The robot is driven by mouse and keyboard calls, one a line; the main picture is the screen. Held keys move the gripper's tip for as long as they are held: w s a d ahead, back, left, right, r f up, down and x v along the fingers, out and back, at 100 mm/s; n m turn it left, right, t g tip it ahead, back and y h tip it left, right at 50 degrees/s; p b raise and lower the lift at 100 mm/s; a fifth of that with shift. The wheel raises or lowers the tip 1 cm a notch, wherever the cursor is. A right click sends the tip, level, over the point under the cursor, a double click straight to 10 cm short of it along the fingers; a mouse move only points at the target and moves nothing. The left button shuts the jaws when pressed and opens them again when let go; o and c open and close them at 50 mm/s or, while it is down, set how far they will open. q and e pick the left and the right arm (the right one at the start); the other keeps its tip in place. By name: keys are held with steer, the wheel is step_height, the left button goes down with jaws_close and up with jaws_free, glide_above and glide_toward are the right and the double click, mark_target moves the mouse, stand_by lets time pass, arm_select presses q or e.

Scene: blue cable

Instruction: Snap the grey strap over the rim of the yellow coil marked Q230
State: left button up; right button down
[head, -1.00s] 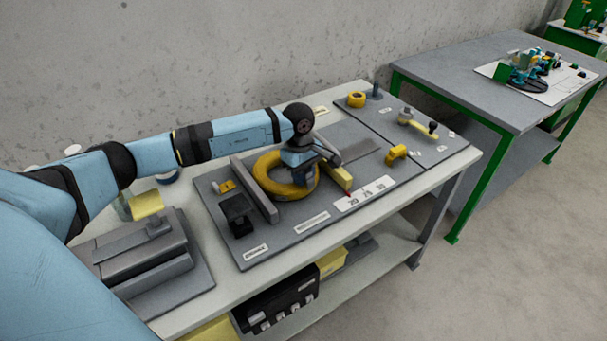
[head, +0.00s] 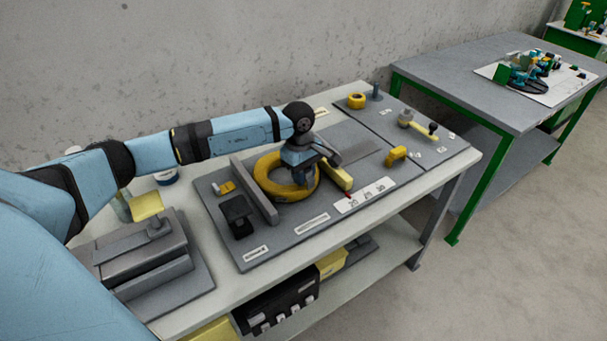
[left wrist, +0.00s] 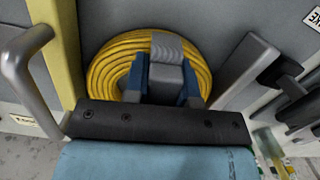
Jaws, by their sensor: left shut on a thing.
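The yellow coil (head: 265,181) lies flat on the grey board, and it also shows in the left wrist view (left wrist: 108,72). My left gripper (head: 304,181) points down over the coil's right part. In the left wrist view its blue fingers (left wrist: 164,82) are shut around a grey piece. A ribbed grey strap (left wrist: 168,46) lies across the coil's ring just beyond the fingers and seems to join that piece. Whether the strap is snapped over the rim cannot be told. No Q230 marking is legible. My right gripper is not in view.
A grey bar (head: 254,190) stands left of the coil and a yellow bar (head: 337,178) right of it. A black block (head: 237,214), a yellow clip (head: 397,153) and a grey vise-like fixture (head: 145,260) are nearby.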

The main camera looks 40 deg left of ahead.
arm_select(q)
steer(key=shift+f+b, duration=0.3)
steer(key=shift+b, duration=0.1)
stand_by(0.5)
steer(key=shift+f+b, duration=0.3)
steer(key=shift+f, duration=0.05)
steer(key=shift+r, duration=0.2)
steer(key=shift+r+p, duration=0.3)
steer(key=shift+r, duration=0.15)
steer(key=shift+f+b, duration=0.4)
stand_by(1.0)
steer(key=o, duration=1.1)
